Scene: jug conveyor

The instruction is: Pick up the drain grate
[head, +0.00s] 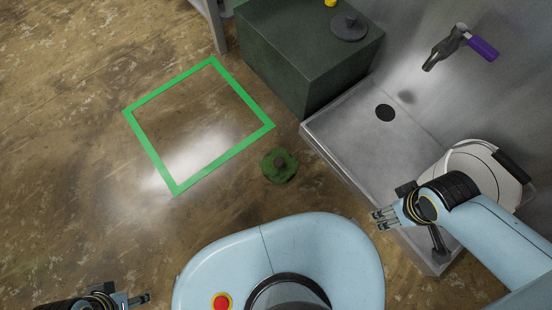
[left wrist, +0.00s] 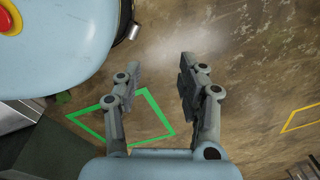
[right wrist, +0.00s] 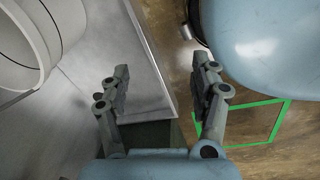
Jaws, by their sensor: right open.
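A dark grey round disc with a raised knob (head: 349,27), which looks like the drain grate, lies on top of the dark green cabinet (head: 275,60) at the top of the head view. A black round drain hole (head: 385,113) shows in the grey metal basin (head: 345,150). My right gripper (head: 380,219) is open and empty by the basin's near edge, well away from the disc. Its spread fingers also show in the right wrist view (right wrist: 160,80). My left gripper (head: 142,299) is low at the left; in the left wrist view (left wrist: 160,82) its fingers are apart and empty.
A green ragged clump with a grey knob (head: 279,167) lies on the floor near a green square outline (head: 155,160). A white jug-like vessel (head: 480,165) with a dark handle stands behind my right arm. A purple-handled tap (head: 482,49) is on the wall. Floor at left is clear.

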